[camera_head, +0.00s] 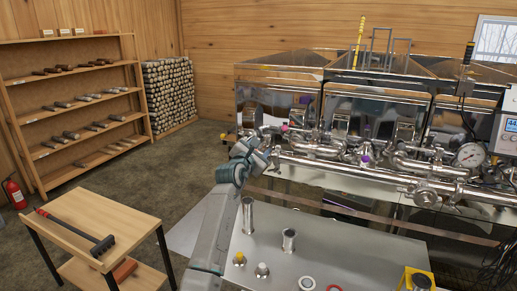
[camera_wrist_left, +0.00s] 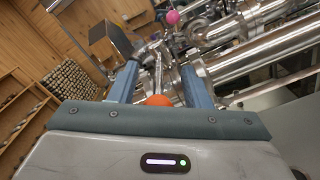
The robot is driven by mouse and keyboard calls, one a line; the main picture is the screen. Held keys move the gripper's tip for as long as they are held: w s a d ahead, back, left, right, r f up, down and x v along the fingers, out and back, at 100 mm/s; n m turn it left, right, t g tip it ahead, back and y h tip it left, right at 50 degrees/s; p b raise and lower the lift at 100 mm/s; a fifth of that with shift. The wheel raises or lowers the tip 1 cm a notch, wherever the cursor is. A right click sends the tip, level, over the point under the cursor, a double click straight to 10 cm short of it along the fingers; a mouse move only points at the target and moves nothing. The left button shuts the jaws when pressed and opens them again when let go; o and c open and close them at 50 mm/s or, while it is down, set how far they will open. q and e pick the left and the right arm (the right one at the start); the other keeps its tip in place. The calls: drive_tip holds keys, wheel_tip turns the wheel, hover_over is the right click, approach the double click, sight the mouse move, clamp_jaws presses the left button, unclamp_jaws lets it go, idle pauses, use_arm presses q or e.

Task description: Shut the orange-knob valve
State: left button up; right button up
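The orange knob (camera_wrist_left: 158,100) shows in the left wrist view, low between the two blue fingers of my left gripper (camera_wrist_left: 160,68). Its lower part is hidden by the gripper body. The fingers stand apart, with a gap visible on both sides of the knob. A metal valve stem and pipework show beyond it. In the head view my left gripper (camera_head: 266,158) is at the left end of the steel pipes, and I cannot make out the orange knob there. My right gripper is in neither view.
A pink knob (camera_head: 284,128) and a purple knob (camera_head: 365,158) sit on neighbouring pipes. A pressure gauge (camera_head: 470,155) is at the right. A steel table (camera_head: 330,255) with small parts stands in front. A wooden table (camera_head: 125,222) with a long-handled tool is at the left.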

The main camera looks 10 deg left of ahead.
use_arm(q)
drive_tip(key=shift+s+a+p, duration=0.1)
drive_tip(key=shift+s+p, duration=0.3)
drive_tip(key=shift+s, duration=0.1)
drive_tip(key=p+v, duration=0.2)
drive_tip(key=v, duration=0.7)
drive_tip(key=shift+s, duration=0.35)
